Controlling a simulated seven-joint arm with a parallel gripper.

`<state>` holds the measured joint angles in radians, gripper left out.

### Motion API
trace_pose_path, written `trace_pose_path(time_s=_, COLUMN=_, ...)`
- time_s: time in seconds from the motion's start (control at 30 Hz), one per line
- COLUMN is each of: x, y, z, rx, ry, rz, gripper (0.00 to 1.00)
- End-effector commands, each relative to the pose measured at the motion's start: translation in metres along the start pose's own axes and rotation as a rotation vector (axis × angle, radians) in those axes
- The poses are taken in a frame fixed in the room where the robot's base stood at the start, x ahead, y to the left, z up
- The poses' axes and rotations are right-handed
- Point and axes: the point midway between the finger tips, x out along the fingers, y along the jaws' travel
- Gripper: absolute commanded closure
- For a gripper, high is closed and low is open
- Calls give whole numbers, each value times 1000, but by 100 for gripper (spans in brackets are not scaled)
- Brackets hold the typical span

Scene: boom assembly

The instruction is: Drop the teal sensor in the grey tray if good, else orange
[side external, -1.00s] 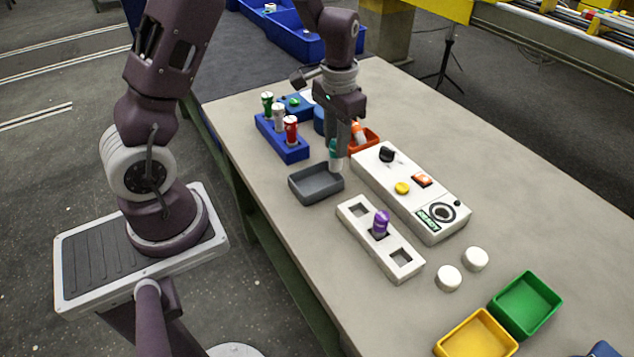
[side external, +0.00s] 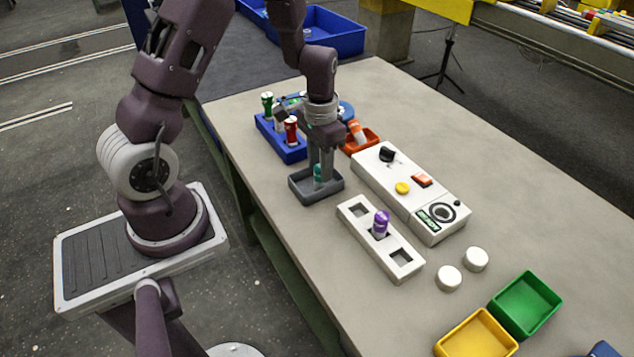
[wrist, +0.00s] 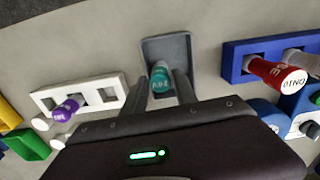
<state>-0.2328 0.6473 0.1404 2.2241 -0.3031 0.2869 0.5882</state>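The teal sensor (side external: 319,174) stands about upright inside the grey tray (side external: 298,188), low near its floor. My gripper (side external: 320,177) reaches down into the tray with one finger on each side of the sensor. In the wrist view the sensor (wrist: 160,78) shows between the fingertips, which look closed on its sides. Light lettering on its end is too small to read surely. The grey tray (wrist: 179,44) holds nothing else that I can see. The orange tray (side external: 373,142) is behind to the right, with an orange and white piece (side external: 356,131) in it.
A blue rack (side external: 290,152) with green, white and red sensors is left of the gripper. A white tester box (side external: 425,205) and a white holder (side external: 393,257) with a purple sensor (side external: 380,224) are at right. Green (side external: 528,304) and yellow (side external: 477,338) bins stand in front.

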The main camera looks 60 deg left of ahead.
Motion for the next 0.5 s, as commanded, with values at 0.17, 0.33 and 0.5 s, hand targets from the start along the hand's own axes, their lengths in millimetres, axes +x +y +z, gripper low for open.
trace_pose_path(time_s=0.17, x=0, y=0, z=0, rx=0, ry=0, rz=0, gripper=48)
trace_pose_path(time_s=0.33, x=0, y=0, z=0, rx=0, ry=0, rz=0, gripper=48)
trace_pose_path(time_s=0.5, x=-25, y=0, z=-2, rx=2, ry=6, rz=-2, gripper=48)
